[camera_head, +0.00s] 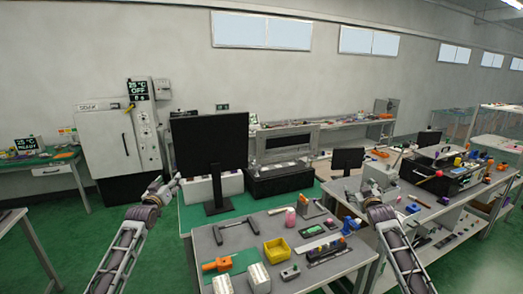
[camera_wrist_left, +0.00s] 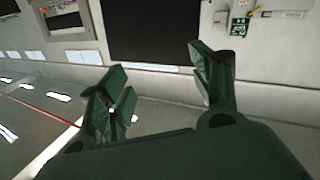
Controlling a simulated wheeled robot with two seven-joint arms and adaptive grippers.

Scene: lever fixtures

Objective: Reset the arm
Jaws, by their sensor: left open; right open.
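My left gripper (camera_head: 170,184) is raised at the left of the head view, in front of the white cabinet's right side and left of the monitor. In the left wrist view its two dark green fingers (camera_wrist_left: 162,72) stand wide apart with nothing between them.
A yellow bin (camera_head: 277,250), an orange tool (camera_head: 217,264) and several small parts lie there. A white cabinet (camera_head: 108,145) stands by the left wall. A crowded bench (camera_head: 440,205) is at the right. Green floor shows at left.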

